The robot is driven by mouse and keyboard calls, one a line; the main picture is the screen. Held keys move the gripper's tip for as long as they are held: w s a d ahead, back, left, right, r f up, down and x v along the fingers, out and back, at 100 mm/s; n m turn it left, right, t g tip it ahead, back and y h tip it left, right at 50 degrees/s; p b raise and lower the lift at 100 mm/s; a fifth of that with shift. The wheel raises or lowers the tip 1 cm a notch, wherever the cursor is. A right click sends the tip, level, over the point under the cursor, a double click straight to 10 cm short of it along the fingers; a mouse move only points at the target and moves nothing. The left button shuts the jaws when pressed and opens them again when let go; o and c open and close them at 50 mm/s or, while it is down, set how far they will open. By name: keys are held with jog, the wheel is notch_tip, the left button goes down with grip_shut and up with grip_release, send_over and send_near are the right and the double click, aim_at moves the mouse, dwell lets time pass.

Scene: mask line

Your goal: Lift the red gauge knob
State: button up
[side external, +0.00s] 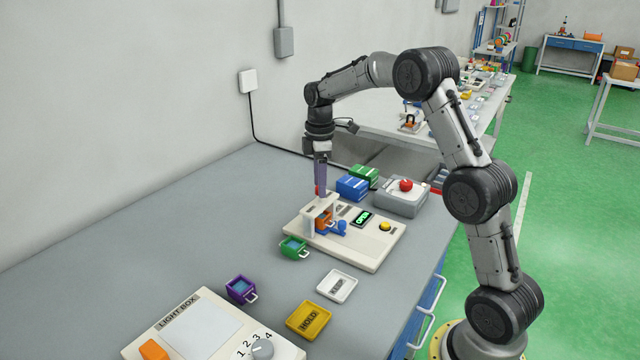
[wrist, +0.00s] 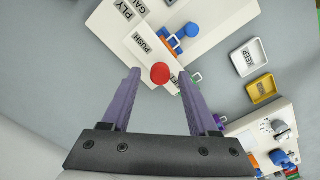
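The red gauge knob (wrist: 160,73) is a round red disc in the wrist view, at the edge of a cream block marked PUSH (wrist: 140,42). In the side view only a small bit of red (side external: 317,191) shows by the fingertips. My gripper (side external: 320,190) points straight down over the cream gauge board (side external: 372,250). In the wrist view its two purple fingers (wrist: 158,74) stand apart, one on each side of the knob, with gaps visible. Whether the fingers are level with the knob or above it is hard to tell.
An orange mask frame (side external: 323,222) and a blue knob (side external: 340,228) sit close by on the board. A green frame (side external: 293,246) stands at its left edge. Blue boxes (side external: 352,188) and a grey red-button box (side external: 400,198) stand behind. KEEP (side external: 338,286) and HOLD (side external: 309,320) trays lie in front.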

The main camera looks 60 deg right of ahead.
dwell(0.3)
notch_tip(320, 180, up, 14)
jog(key=shift+f, duration=0.15)
dwell(0.4)
